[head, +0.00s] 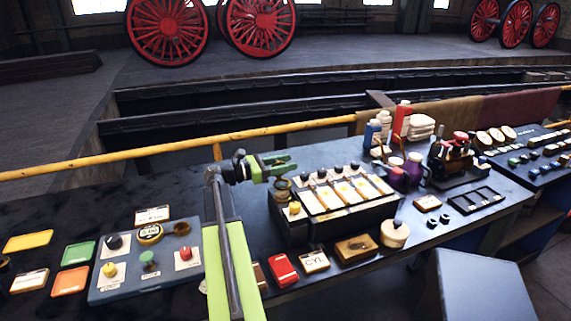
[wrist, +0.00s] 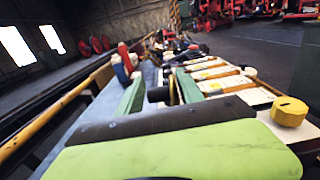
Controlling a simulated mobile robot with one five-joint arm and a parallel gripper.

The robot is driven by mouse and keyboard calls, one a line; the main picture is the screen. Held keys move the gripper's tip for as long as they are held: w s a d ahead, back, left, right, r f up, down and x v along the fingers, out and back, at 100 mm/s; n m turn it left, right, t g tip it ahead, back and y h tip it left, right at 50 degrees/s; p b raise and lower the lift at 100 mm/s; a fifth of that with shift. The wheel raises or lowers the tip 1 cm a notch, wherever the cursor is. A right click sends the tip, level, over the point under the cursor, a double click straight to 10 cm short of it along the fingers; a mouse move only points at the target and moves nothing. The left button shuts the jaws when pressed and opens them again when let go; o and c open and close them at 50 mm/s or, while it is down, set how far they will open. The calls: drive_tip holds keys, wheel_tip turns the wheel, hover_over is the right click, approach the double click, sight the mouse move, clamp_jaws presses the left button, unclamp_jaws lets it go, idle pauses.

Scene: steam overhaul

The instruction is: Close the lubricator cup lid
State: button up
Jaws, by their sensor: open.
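A black lubricator box (head: 352,218) stands on the bench, with a row of white and orange panels on its sloped top. A small brass cup (head: 282,192) sits at its left end, above a yellow knob (head: 294,208). That knob also shows at the right of the wrist view (wrist: 289,111). I cannot tell the lid clearly from the cup or how far it is open. My gripper (head: 288,164) is open, just above and behind the cup, pointing right. In the wrist view, a dark round part shows between its green fingers (wrist: 160,88); it appears partly hidden.
Bottles (head: 402,118) and purple oil cans (head: 414,168) stand behind the box on the right. A blue-grey control panel (head: 128,285) lies left of my arm. A red block (head: 283,268) and a cream round pot (head: 394,236) stand in front. A yellow rail (head: 130,150) runs behind the bench.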

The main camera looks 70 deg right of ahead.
clamp_jaws()
drive_tip(key=shift+s+a+m, duration=0.15)
drive_tip(key=shift+a+m, duration=0.05)
drive_tip(key=shift+m, duration=0.3)
idle(0.7)
drive_tip(key=shift+s+a+f+m+b, duration=0.1)
drive_tip(key=shift+s+a+m, duration=0.35)
drive_tip(key=shift+m, duration=1.15)
drive_tip(key=shift+s+a+f+m+b, duration=0.15)
drive_tip(key=shift+s+a+m, duration=0.25)
drive_tip(key=shift+m, duration=1.2)
drive_tip(key=shift+s+a+f+m+b, duration=0.1)
drive_tip(key=shift+s+a+m, duration=0.35)
drive_tip(key=shift+m, duration=1.15)
drive_tip(key=shift+w+a, duration=0.1)
drive_tip(key=shift+w, duration=0.05)
unclamp_jaws()
